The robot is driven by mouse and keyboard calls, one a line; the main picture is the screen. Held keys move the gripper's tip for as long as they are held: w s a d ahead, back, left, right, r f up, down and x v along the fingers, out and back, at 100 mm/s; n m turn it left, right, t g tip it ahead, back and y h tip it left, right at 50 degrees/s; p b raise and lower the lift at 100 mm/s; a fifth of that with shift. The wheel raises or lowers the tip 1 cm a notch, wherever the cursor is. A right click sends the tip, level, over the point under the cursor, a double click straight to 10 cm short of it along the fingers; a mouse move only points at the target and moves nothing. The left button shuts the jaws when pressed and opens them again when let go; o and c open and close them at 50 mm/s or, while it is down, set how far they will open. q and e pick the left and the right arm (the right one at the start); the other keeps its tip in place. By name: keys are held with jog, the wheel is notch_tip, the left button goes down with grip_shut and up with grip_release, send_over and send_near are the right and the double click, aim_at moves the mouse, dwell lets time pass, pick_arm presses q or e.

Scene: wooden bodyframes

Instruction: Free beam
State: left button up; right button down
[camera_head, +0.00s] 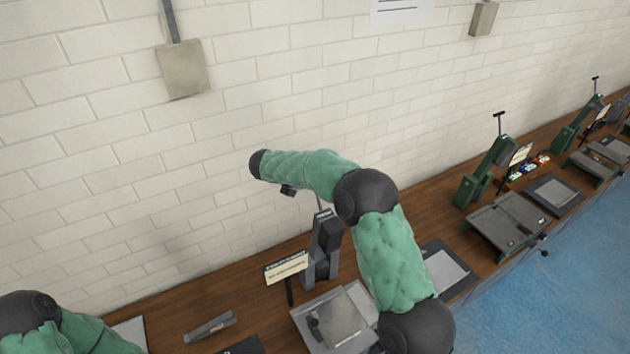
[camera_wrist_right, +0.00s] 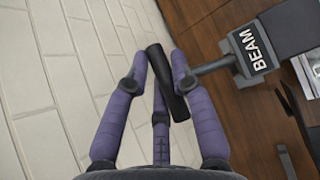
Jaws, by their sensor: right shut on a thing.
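A dark post (camera_head: 325,240) stands on the wooden bench below my right arm in the head view. In the right wrist view its block, labelled "BEAM" (camera_wrist_right: 250,52), has a thin rod leading to a dark cylindrical handle (camera_wrist_right: 157,68). My right gripper (camera_wrist_right: 160,72) has its purple fingers closed around this handle, which lies aslant between them. In the head view my right arm hides the gripper and handle; only a short bit of the rod shows. My left arm shows at the lower left corner, but its gripper is out of view.
A small sign (camera_head: 286,268) stands just left of the post, and a grey platform (camera_head: 335,322) lies in front. A grey metal piece (camera_head: 210,327) lies on the bench to the left. Similar green stations (camera_head: 486,171) line the bench to the right. A brick wall rises behind.

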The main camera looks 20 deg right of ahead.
jog(key=shift+a+f, duration=0.3)
jog(key=shift+f, duration=0.3)
jog(key=c, duration=1.1)
grip_release()
jog(key=shift+f, duration=0.1)
jog(key=shift+w, duration=0.25)
jog(key=shift+d+r, duration=0.1)
jog(key=shift+r, duration=0.25)
jog(key=v, duration=1.2)
jog(key=shift+f, duration=0.1)
jog(key=shift+f, duration=0.1)
